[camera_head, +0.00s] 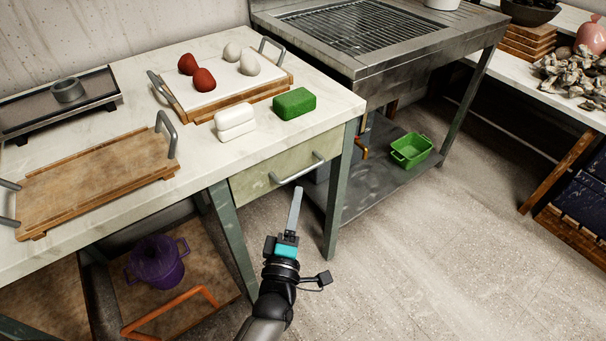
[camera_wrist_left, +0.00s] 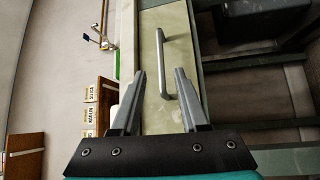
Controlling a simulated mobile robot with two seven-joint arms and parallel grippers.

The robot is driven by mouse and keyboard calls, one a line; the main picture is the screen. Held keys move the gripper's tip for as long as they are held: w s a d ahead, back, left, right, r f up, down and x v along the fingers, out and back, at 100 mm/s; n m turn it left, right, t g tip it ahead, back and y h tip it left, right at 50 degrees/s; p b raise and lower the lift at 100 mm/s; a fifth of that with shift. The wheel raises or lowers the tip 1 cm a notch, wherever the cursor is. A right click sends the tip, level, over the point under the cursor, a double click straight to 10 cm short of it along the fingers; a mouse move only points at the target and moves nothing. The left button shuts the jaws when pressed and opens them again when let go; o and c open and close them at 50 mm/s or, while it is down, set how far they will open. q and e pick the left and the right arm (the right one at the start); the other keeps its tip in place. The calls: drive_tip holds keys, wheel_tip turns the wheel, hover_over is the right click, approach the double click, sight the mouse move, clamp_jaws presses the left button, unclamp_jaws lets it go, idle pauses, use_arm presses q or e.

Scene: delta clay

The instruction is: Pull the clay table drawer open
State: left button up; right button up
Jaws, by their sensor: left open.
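The clay table's drawer (camera_head: 250,183) has a pale green front, set under the light tabletop (camera_head: 205,148), and it looks shut. Its grey bar handle (camera_head: 298,169) runs along the front. My left gripper (camera_head: 296,194) is in front of the drawer, just below the handle in the head view. In the left wrist view the drawer front (camera_wrist_left: 180,30) lies ahead, and the lower part of the handle (camera_wrist_left: 161,55) appears between the two open fingers (camera_wrist_left: 160,76). The fingers hold nothing; the exact gap to the handle is unclear. My right gripper is out of view.
White (camera_head: 235,123) and green clay blocks (camera_head: 294,103) stand on the tabletop above the drawer. A wooden tray (camera_head: 95,180) lies at left. A metal grill table (camera_head: 400,65) adjoins at right. The floor (camera_head: 430,260) in front is clear.

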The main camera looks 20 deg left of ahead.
sight(303, 170)
use_arm(q)
drive_tip(key=shift+w+a+r+b, duration=0.2)
drive_tip(key=shift+w+b, duration=0.15)
drive_tip(key=shift+w, duration=1.1)
drive_tip(key=shift+w+a+r+b, duration=0.15)
drive_tip(key=shift+w+b, duration=0.25)
drive_tip(key=shift+w, duration=1)
drive_tip(key=shift+w+a+r+b, duration=0.1)
drive_tip(key=shift+w+r+b, duration=0.2)
drive_tip(key=shift+w, duration=1.15)
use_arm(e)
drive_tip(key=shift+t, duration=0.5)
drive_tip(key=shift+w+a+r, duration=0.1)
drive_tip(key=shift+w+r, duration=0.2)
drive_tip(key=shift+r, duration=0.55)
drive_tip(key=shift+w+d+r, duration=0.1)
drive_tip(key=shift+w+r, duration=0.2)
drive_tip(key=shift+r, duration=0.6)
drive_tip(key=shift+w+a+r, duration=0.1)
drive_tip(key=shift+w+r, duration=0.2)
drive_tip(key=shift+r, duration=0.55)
use_arm(q)
drive_tip(key=shift+f, duration=0.1)
clamp_jaws()
